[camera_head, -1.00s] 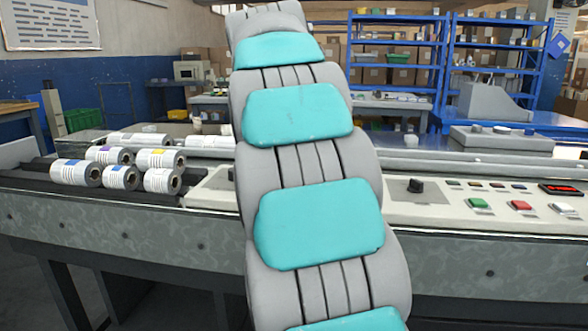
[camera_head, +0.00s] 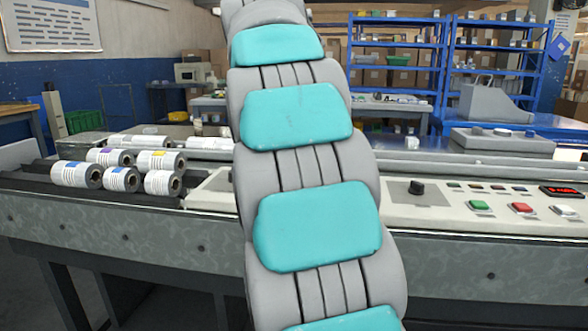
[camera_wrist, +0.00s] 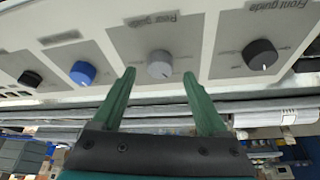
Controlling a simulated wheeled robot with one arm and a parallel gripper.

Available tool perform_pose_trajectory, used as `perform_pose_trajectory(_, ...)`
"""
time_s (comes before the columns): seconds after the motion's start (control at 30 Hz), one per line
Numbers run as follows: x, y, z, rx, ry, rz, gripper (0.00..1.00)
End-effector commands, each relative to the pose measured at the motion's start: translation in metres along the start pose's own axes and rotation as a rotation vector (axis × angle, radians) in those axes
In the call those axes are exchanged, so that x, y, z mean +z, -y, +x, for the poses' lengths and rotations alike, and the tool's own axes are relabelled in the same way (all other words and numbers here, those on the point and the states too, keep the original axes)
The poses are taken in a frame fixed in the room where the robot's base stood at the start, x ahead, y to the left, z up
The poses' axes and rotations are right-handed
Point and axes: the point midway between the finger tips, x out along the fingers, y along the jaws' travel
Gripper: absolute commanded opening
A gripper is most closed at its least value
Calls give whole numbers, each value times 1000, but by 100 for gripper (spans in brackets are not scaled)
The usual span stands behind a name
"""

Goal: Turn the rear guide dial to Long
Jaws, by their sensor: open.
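In the wrist view the panel appears upside down. The rear guide dial (camera_wrist: 159,65) is a light grey round knob on a grey plate under a "Rear guide" label. Its position words are too blurred to read. My gripper (camera_wrist: 158,75) is open, with one green finger on each side of the dial in the picture. I cannot tell how far the fingertips are from the panel, and nothing is between them that I can see gripped. In the head view my arm hides the dial and the gripper.
The black front guide dial (camera_wrist: 260,54) is right of the grey one; a blue knob (camera_wrist: 82,73) and a black knob (camera_wrist: 30,78) are left. In the head view, green (camera_head: 479,206) and red (camera_head: 522,208) buttons are right of my arm, and several printed rolls (camera_head: 121,179) lie left.

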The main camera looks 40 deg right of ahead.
Motion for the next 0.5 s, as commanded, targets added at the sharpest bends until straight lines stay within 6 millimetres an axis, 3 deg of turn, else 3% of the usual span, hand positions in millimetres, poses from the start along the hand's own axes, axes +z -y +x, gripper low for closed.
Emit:
perform_pose_trajectory(0.3,-2,1,-44,-1,-2,-1,76)
perform_pose_trajectory(0.5,0,0,-52,0,0,0,76)
